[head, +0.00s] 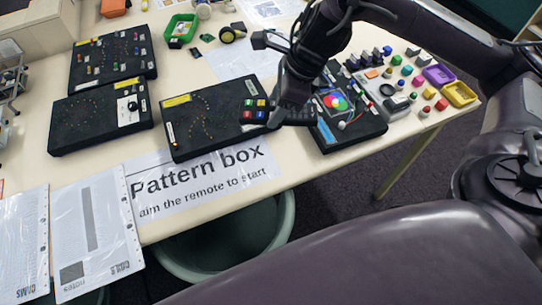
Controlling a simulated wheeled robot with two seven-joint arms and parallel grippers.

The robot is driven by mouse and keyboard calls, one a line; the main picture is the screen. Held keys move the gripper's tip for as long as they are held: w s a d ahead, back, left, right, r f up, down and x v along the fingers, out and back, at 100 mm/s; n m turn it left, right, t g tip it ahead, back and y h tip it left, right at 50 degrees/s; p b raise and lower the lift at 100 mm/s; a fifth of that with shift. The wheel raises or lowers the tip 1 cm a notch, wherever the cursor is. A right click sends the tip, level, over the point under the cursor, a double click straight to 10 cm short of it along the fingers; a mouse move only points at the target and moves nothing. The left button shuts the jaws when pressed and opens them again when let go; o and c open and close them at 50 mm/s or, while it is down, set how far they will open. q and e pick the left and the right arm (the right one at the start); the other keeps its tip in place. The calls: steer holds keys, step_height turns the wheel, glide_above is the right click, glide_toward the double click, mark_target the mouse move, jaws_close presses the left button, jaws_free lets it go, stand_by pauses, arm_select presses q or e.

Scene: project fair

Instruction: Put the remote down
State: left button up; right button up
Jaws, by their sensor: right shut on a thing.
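The remote (255,110) is a small black block with blue, green, red and yellow buttons. My right gripper (275,118) is shut on it, reaching down from the upper right. The remote shows over the right end of a black box with a dotted pattern (200,122). I cannot tell whether it touches the box or hangs above it. A sheet reading "Pattern box, aim the remote to start" (205,183) lies at the table's front edge. My left gripper is not in view.
Other black boxes (95,115) stand to the left. A box with a coloured disc (350,130) is close on the right, then purple and yellow trays (460,94) and small blocks. Plastic-sleeved papers (95,235) lie front left. A bin (230,245) stands below the table edge.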

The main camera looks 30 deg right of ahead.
steer(key=b, duration=0.3)
glide_above(270, 161)
steer(key=d, duration=0.1)
step_height(270, 161, down, 10)
steer(key=f, duration=0.2)
steer(key=f+p, duration=0.1)
steer(key=shift+s+d+f, duration=0.15)
steer(key=shift+s+f, duration=0.2)
step_height(270, 161, down, 5)
steer(key=shift+r+p, duration=0.1)
steer(key=shift+p, duration=0.3)
steer(key=shift+f, duration=0.2)
steer(key=shift+f+b, duration=0.15)
steer(key=shift+b, duration=0.15)
steer(key=o, duration=1)
steer(key=shift+o, duration=0.2)
